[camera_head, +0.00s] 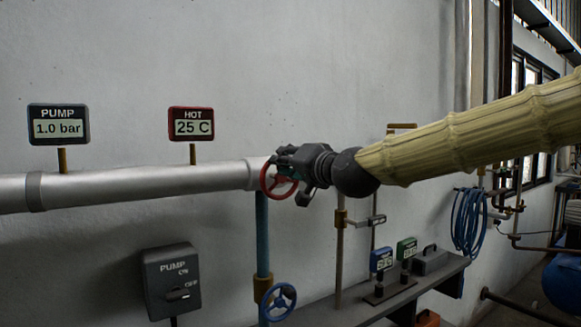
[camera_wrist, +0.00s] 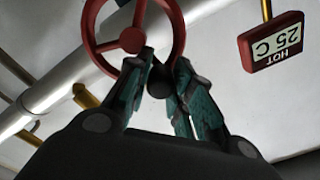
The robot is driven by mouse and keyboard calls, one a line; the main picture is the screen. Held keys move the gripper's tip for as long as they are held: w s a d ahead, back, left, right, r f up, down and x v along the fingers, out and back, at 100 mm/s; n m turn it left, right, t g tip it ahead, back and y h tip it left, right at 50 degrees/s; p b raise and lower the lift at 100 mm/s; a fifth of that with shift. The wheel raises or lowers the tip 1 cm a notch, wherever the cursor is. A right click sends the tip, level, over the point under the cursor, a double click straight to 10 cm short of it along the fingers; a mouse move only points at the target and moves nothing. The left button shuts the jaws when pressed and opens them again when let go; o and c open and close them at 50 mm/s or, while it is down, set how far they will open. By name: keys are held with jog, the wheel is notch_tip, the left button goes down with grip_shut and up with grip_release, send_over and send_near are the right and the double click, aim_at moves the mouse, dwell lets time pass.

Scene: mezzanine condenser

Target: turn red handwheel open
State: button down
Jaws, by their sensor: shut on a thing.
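The red handwheel (camera_head: 266,178) is at the right end of the silver pipe in the head view. It also shows in the wrist view (camera_wrist: 131,39), as a red ring with spokes. My gripper (camera_head: 284,178) is at the wheel from the right.
The silver pipe (camera_head: 140,184) runs along the wall. A red HOT gauge (camera_head: 191,123) reads 25 C and a PUMP gauge (camera_head: 58,124) reads 1.0 bar. Below are a pump switch box (camera_head: 171,281), a blue handwheel (camera_head: 278,301) and a shelf (camera_head: 400,290) with small meters.

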jog(key=n, duration=0.1)
jog(key=a+n+b, duration=0.1)
jog(key=n, duration=0.1)
jog(key=shift+s+a+f, duration=0.1)
jog(key=shift+s+f, duration=0.3)
jog(key=shift+s+a+f+n+b, duration=0.15)
jog(key=shift+n+b, duration=0.15)
jog(key=shift+n, duration=0.5)
jog(key=shift+s+a+f+n+b, duration=0.15)
jog(key=shift+n+b, duration=0.15)
jog(key=shift+n, duration=0.5)
jog(key=c, duration=1.2)
grip_release()
jog(key=shift+c, duration=0.2)
jog(key=shift+r, duration=0.1)
